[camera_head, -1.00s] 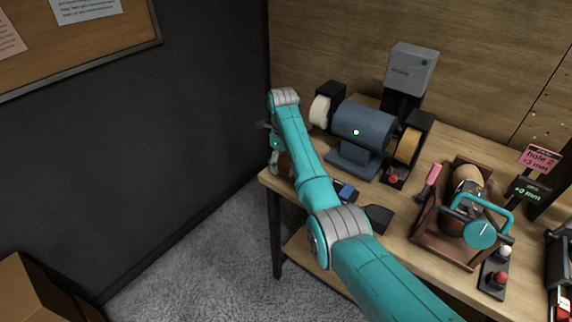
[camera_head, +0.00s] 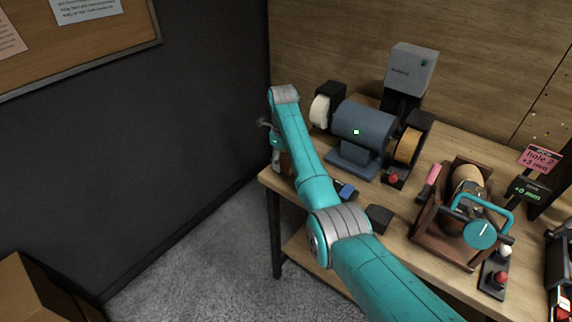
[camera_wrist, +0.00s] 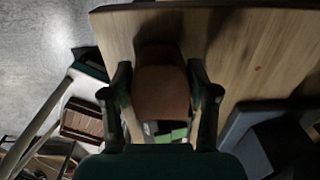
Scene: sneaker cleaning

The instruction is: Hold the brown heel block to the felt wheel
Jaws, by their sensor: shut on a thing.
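The brown heel block (camera_wrist: 162,90) sits between the two fingers of my gripper (camera_wrist: 163,108) in the wrist view, and the gripper is shut on it. The bench top shows behind the block there. In the head view my gripper (camera_head: 274,145) is over the left end of the bench, mostly hidden by my arm. The pale felt wheel (camera_head: 320,111) is on the left end of the blue-grey grinder (camera_head: 364,124). The block is to the left of the wheel and apart from it. A tan wheel (camera_head: 408,145) is on the grinder's right end.
A grey box on a dark post (camera_head: 411,69) stands behind the grinder. A brown wooden stand (camera_head: 452,222) with a teal handle is to the right. A small blue item (camera_head: 347,191) lies near my arm. A dark wall (camera_head: 205,110) is on the left.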

